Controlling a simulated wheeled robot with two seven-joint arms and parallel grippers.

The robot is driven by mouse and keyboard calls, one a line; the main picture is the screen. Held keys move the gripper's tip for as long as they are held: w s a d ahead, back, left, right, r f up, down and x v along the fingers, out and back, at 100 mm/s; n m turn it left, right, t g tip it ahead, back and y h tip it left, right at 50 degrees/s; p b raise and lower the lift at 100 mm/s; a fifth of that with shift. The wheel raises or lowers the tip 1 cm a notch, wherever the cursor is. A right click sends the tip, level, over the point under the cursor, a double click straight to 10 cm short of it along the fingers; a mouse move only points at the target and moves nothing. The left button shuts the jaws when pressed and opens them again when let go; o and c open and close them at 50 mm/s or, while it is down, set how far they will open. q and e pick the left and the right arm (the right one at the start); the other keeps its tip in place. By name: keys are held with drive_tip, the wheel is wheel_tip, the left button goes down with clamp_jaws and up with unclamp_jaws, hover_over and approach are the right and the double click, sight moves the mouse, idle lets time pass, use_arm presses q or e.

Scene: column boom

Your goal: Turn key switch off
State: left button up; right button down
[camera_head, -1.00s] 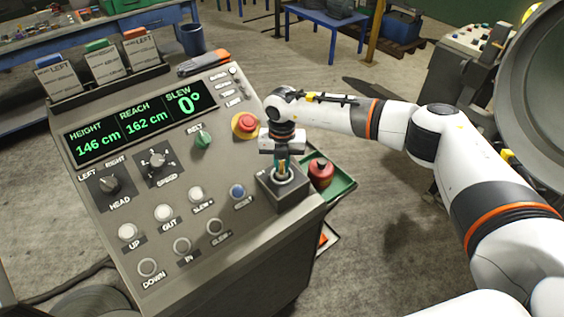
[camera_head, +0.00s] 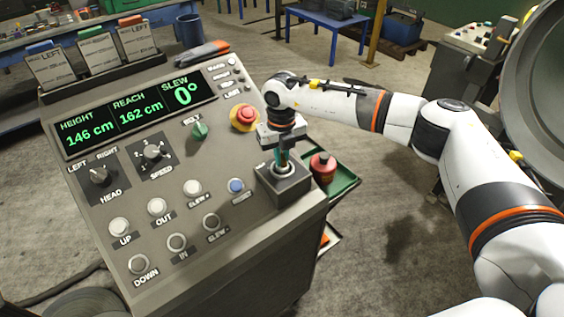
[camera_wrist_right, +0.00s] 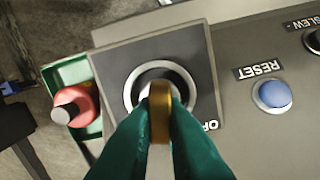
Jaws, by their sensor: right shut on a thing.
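The key switch (camera_head: 284,185) is a grey box on the right front corner of the sloped console, with a round metal lock on top. In the right wrist view the lock (camera_wrist_right: 131,92) shows as a dark and silver ring with a brass key (camera_wrist_right: 160,112) standing in it. My right gripper (camera_head: 282,160) points down over the box. Its green fingertips (camera_wrist_right: 160,130) are shut on the key from both sides. An "OFF" label beside the lock is partly hidden by a finger. My left gripper is not in view.
The console (camera_head: 130,195) carries a display (camera_head: 135,113) reading 146 cm, 162 cm and 0°. A red emergency button (camera_head: 244,116) sits close behind my gripper. A blue reset button (camera_head: 236,186) is left of the box.

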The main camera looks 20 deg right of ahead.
drive_tip(key=n+b, duration=0.4)
drive_tip(key=n, duration=0.1)
drive_tip(key=shift+a+f+n+b, duration=0.1)
drive_tip(key=shift+f+n+b, duration=0.05)
drive_tip(key=shift+n+b, duration=0.2)
drive_tip(key=n+b, duration=0.2)
drive_tip(key=n, duration=0.1)
drive_tip(key=shift+s+a+r+n+b, duration=0.1)
drive_tip(key=shift+r+n+b, duration=0.1)
drive_tip(key=shift+n+b, duration=0.7)
drive_tip(key=shift+n, duration=0.35)
drive_tip(key=c, duration=1.5)
unclamp_jaws()
drive_tip(key=shift+r, duration=0.1)
wheel_tip(320, 180, up, 12)
drive_tip(key=shift+f+b, duration=0.1)
drive_tip(key=shift+b, duration=0.75)
